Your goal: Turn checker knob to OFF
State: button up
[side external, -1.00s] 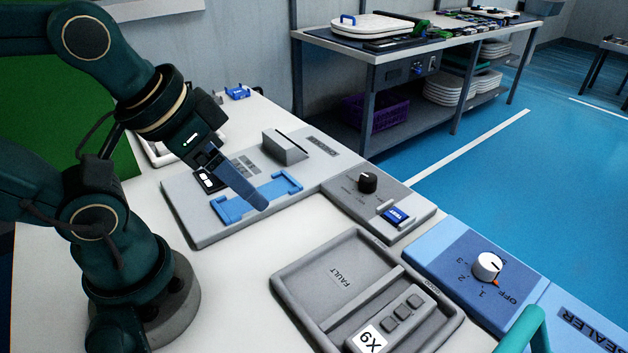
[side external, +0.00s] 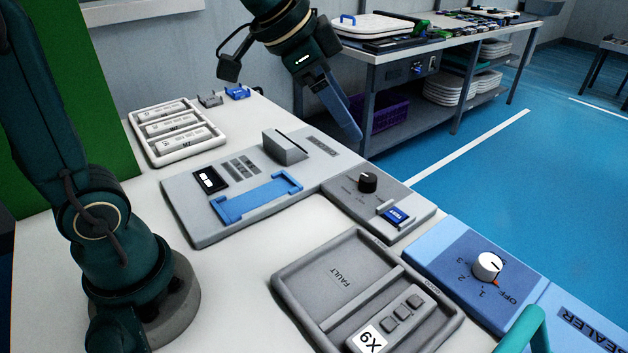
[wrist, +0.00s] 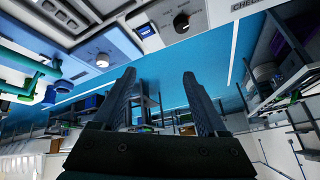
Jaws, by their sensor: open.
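The checker knob is a small black knob (side external: 367,182) on a grey panel (side external: 345,200) with a blue TEST button (side external: 397,215) beside it. A pale mark shows on the knob, but the lettering around it is too small to read. The black knob (wrist: 181,22) also shows near the top of the wrist view. My gripper (side external: 356,134) is raised in the air, above and behind the knob in the picture, and apart from it. In the wrist view its two fingers (wrist: 159,73) are spread with nothing between them.
A white knob (side external: 488,265) with an OFF label sits on the blue sealer panel (side external: 440,255). A grey upright block (side external: 285,146) and blue bracket (side external: 258,198) stand left of the checker.

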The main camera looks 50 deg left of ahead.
jog(key=w+a+f+g, duration=0.1)
jog(key=w+a+f, duration=0.2)
jog(key=w+f, duration=0.5)
jog(key=g, duration=0.2)
send_over(367, 177)
jog(key=s, duration=0.2)
jog(key=shift+h, duration=0.3)
jog(key=f, duration=0.3)
jog(key=a+f, duration=0.1)
jog(key=f, duration=0.1)
jog(key=shift+f, duration=0.3)
jog(key=x, duration=0.4)
jog(key=shift+w+f, duration=0.25)
jog(key=shift+f, duration=0.25)
grip_shut()
